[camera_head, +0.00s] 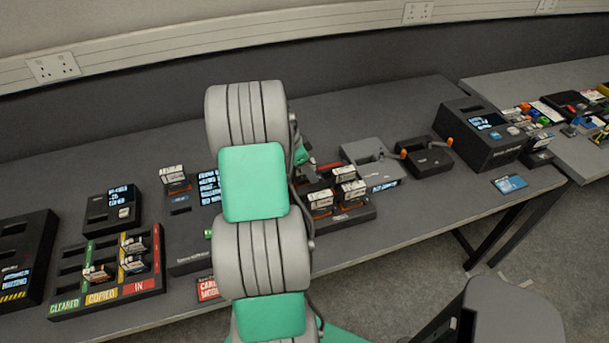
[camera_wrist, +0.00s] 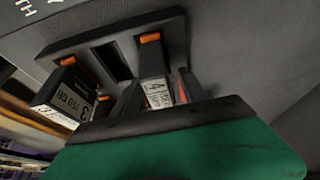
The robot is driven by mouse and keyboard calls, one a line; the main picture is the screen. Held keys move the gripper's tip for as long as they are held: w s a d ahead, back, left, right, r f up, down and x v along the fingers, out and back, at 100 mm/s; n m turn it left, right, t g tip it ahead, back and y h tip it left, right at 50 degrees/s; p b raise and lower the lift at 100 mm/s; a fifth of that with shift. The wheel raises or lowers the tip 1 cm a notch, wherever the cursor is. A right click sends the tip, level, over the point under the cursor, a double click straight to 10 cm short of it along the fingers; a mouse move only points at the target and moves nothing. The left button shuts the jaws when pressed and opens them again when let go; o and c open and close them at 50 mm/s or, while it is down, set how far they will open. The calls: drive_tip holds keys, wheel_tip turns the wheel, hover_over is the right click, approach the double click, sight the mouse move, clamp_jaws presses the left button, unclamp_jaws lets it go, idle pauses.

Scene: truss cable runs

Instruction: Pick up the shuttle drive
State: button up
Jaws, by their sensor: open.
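Several white-labelled drives with orange tabs stand in a black slotted rack (camera_head: 358,213) right of my arm in the head view. I cannot tell by its label which one is the shuttle drive. In the wrist view, one labelled drive (camera_wrist: 155,88) stands upright in the rack (camera_wrist: 70,46), and another drive (camera_wrist: 62,100) is at the left. My gripper (camera_wrist: 158,98) is open, its dark fingers close around or beside the middle drive; contact cannot be told. In the head view my arm hides most of the gripper.
A tray (camera_head: 62,297) marked CLEARED, COPIED and IN holds several drives at the left. Another drive (camera_head: 172,174) stands in a reader. A grey device (camera_head: 367,152), a black device (camera_head: 424,163) and a large black box (camera_head: 468,130) stand to the right. A blue card (camera_head: 509,184) lies near the table edge.

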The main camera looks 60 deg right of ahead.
clamp_jaws()
idle(0.4)
drive_tip(key=shift+r, duration=0.1)
